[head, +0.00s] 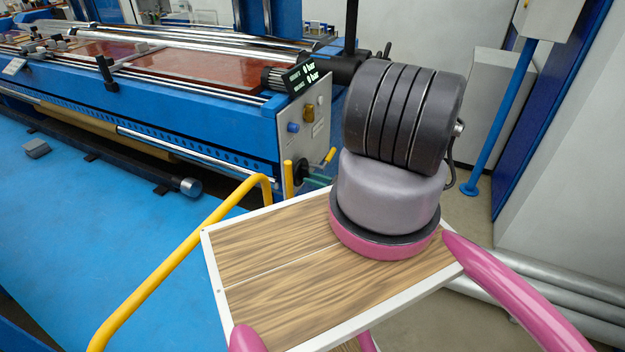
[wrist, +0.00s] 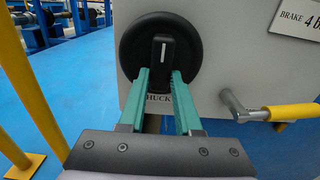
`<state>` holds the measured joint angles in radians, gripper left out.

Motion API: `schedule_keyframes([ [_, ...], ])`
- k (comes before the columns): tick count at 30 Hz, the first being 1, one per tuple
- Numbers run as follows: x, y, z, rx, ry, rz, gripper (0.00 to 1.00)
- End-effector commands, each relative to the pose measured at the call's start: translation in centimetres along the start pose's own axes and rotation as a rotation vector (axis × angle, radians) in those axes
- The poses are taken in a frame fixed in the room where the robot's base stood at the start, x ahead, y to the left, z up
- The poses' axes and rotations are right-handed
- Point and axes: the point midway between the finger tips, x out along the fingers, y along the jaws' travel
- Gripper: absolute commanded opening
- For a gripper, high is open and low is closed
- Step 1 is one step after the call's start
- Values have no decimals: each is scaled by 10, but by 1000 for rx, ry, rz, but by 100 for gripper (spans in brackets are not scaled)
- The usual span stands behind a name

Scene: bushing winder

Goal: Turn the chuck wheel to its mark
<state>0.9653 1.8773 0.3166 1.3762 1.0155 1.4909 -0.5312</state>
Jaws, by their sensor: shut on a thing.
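The chuck wheel (wrist: 132,52) is a round black disc on the pale panel in the wrist view. A raised black grip bar (wrist: 161,68) crosses its middle, upright, with a short white line near its top end. My gripper (wrist: 161,78) has green fingers, one on each side of the bar's lower part, shut on it. A label reading "HUCK" below the wheel is partly covered by the fingers. In the head view the wheel (head: 299,171) is small and dark on the machine's end panel, and my arm hides most of my gripper.
A crank with a yellow handle (wrist: 291,112) sticks out right of the wheel. A sign reading "BRAKE 4 b", cut off, is above it (wrist: 300,18). A yellow rail (head: 190,245) stands left of my arm. Blue floor (head: 90,220) lies open beyond the rail.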

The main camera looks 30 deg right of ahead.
Motion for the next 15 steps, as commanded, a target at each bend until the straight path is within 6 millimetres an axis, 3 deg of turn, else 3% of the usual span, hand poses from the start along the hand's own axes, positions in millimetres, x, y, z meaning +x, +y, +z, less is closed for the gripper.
schedule_keyframes([
  [2, 0, 0, -1, -2, 2, 1, 0],
  [3, 0, 0, -1, -2, 2, 1, 40],
  [5, 0, 0, -1, -2, 2, 1, 62],
  [15, -2, 0, 0, -1, 1, 0, 62],
])
